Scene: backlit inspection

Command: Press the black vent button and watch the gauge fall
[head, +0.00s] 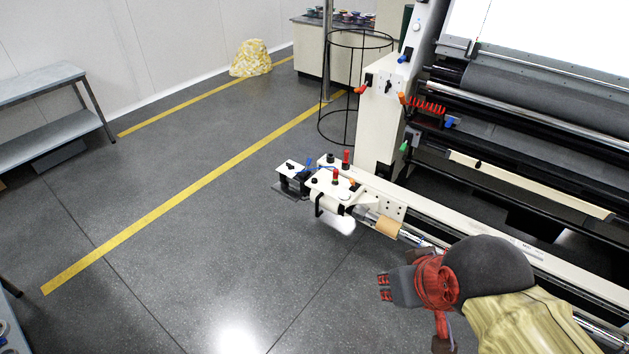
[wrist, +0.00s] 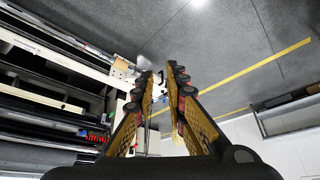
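In the head view, a white machine end bracket (head: 335,185) carries small black knobs (head: 330,158), red-capped fittings (head: 346,157) and blue pieces. I cannot tell which black part is the vent button. No gauge face can be made out in either view. My gripper (head: 384,287) is in the lower right of the head view, in front of and below the bracket, apart from it. In the wrist view, my gripper (wrist: 158,74) has its two fingers apart with nothing between them. The white bracket (wrist: 120,75) shows beyond the left finger, turned over.
The large roller machine (head: 520,120) fills the right side, with its long white rail (head: 470,225) near my arm. A black wire hoop stand (head: 352,88) stands behind the bracket. A grey bench (head: 45,80) is at far left. The floor between is clear, crossed by yellow lines (head: 190,187).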

